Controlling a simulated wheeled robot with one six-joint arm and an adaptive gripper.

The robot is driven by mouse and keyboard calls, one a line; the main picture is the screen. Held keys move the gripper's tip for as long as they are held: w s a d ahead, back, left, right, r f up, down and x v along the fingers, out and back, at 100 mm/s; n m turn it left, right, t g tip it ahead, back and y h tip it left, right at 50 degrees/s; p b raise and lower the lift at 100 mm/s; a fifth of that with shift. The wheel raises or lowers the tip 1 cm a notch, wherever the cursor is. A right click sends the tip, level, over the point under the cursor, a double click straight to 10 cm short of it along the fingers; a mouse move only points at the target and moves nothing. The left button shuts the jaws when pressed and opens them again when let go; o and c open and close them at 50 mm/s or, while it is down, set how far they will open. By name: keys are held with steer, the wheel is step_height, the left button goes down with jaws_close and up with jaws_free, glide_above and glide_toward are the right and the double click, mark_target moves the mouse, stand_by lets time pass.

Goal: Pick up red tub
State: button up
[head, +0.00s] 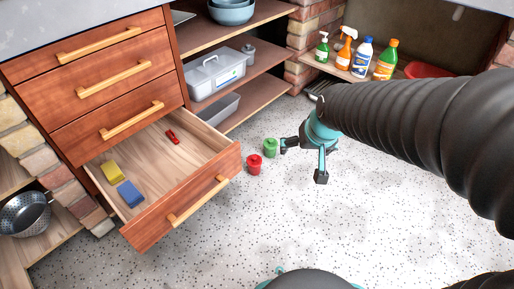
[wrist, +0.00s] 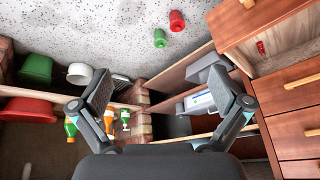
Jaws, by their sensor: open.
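The red tub (head: 254,165) stands on the speckled floor just right of the open drawer's front in the head view. A green tub (head: 269,148) stands close behind it, slightly to the right. My gripper (head: 305,160) is open and empty, to the right of both tubs. In the wrist view the red tub (wrist: 177,21) is near the top edge, with the green tub (wrist: 160,38) below and left of it. Both lie beyond my spread fingers (wrist: 160,88), with nothing between the pads.
The open drawer (head: 205,188) juts out left of the red tub, holding a yellow block (head: 113,172), a blue block (head: 131,194) and a small red item (head: 173,136). Shelves stand behind. Bottles (head: 361,58) stand on a back shelf. Floor in front is clear.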

steer(key=w+a+f, duration=0.4)
steer(key=f, duration=0.3)
steer(key=w+a+f, duration=0.4)
steer(key=f, duration=0.3)
steer(key=t+h+b, duration=0.1)
steer(key=t, duration=0.8)
glide_toward(254, 163)
steer(key=shift+m, duration=0.3)
steer(key=x, duration=0.3)
steer(key=b+x, duration=0.1)
steer(key=x, duration=0.1)
steer(key=shift+w+a+r, duration=0.25)
steer(key=shift+w, duration=0.2)
steer(key=shift+d+f+b+x, duration=0.15)
steer(key=shift+b+x, duration=0.1)
steer(key=shift+x, duration=1.05)
steer(key=shift+d+f+b+x, duration=0.15)
steer(key=shift+b+x, duration=0.1)
steer(key=shift+x, duration=1)
steer(key=shift+s, duration=0.1)
steer(key=c, duration=1.1)
